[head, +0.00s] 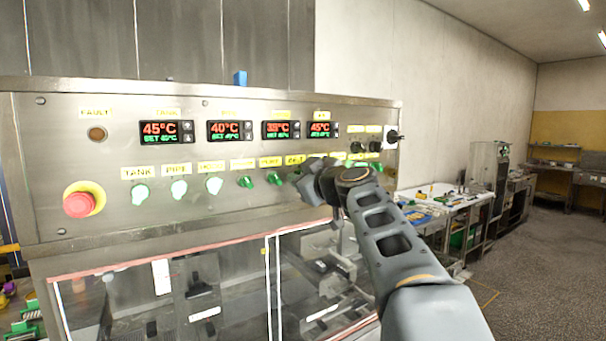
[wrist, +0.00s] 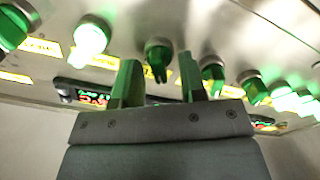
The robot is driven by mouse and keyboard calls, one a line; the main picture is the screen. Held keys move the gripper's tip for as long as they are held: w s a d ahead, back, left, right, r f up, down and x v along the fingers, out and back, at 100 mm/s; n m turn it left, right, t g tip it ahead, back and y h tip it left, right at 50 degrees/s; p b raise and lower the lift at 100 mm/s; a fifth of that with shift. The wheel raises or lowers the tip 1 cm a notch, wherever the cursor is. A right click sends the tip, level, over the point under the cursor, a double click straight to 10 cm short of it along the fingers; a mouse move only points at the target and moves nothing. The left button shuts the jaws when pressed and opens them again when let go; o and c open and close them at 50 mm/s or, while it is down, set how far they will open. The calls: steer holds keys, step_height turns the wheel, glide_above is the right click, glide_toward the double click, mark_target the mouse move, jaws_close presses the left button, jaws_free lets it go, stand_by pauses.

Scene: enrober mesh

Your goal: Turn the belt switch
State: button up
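The belt switch is a green rotary knob on the steel control panel (head: 60,150), under a yellow label that seems to read BELT (head: 294,160). In the head view my gripper hides most of it. In the wrist view the dark, unlit green knob (wrist: 158,48) that matches it by its place in the row shows just beyond the gap between my fingertips. My gripper (head: 306,186) is close in front of the panel. Its two green-tinted fingers (wrist: 158,74) are apart, with nothing held between them. I cannot tell whether they touch the knob.
Other knobs flank it, including an unlit green one (head: 273,178) and a lit one (head: 214,185). A red emergency stop (head: 78,204) is at the panel's left. Glass doors (head: 230,285) lie below. A cluttered workbench (head: 450,205) stands at right, with open floor beyond.

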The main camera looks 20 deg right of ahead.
steer(key=shift+c, duration=0.2)
steer(key=c, duration=0.7)
steer(key=shift+o, duration=0.2)
steer(key=shift+b, duration=0.35)
steer(key=shift+d+m+b, duration=0.15)
steer(key=shift+m+b, duration=1)
steer(key=shift+m, duration=1.75)
steer(key=shift+d+m+b, duration=0.1)
steer(key=shift+m+b, duration=1.05)
steer(key=shift+m, duration=1.75)
